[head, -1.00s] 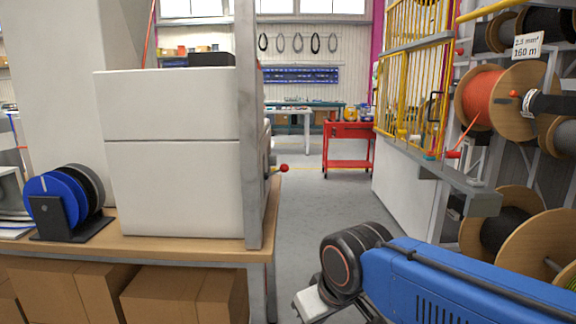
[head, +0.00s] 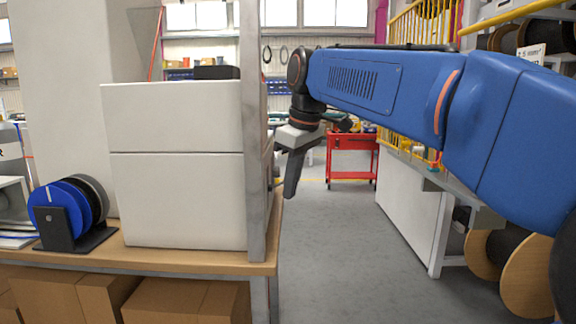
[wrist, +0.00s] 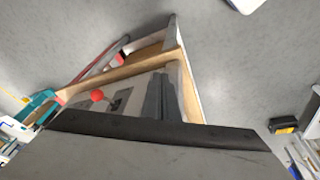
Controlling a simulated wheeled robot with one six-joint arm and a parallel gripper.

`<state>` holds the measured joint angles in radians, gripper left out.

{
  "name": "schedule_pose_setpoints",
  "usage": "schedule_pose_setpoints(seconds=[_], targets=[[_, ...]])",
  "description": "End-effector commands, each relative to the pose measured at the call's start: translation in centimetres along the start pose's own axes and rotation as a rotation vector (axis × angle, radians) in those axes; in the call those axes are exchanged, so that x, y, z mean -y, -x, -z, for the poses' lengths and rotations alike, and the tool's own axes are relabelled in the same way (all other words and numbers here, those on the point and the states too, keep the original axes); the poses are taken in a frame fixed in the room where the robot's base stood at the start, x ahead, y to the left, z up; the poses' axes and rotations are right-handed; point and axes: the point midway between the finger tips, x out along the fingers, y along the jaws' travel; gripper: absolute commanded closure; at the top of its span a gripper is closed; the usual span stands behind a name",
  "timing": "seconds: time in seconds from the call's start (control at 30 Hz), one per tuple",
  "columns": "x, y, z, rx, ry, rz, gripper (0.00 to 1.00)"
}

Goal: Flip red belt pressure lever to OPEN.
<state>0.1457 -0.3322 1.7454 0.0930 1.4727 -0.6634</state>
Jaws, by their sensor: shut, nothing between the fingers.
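A red ball knob (wrist: 97,96) shows in the wrist view, on a grey plate at the side of the workbench (wrist: 118,72). In the head view it is hidden, behind or close to my gripper. The white machine housing (head: 178,200) stands on the bench, with a grey upright post (head: 255,180) at its right edge. My gripper (head: 290,190) points downward just right of the post, over the aisle side of the bench. It is shut and empty. In the wrist view its dark body fills the bottom. I cannot tell whether it touches the knob; no OPEN marking is readable.
Blue and black reels (head: 66,210) stand on the bench at left, with cardboard boxes (head: 170,300) below. A red trolley (head: 352,142) stands farther back. Yellow fencing (head: 418,25) and cable reels (head: 527,275) line the right. The aisle floor (head: 335,250) is clear.

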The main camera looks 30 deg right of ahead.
Motion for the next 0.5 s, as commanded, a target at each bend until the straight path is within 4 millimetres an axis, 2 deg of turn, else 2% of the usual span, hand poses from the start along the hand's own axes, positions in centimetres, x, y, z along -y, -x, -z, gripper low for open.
schedule_pose_setpoints(seconds=[0.2, 0.5], targets=[[-3.8, 4.0, 3.9, 0.015, 0.13, 0.034, 1.0], [-8.8, 8.3, 7.9, 0.027, 0.322, 0.085, 1.0]])
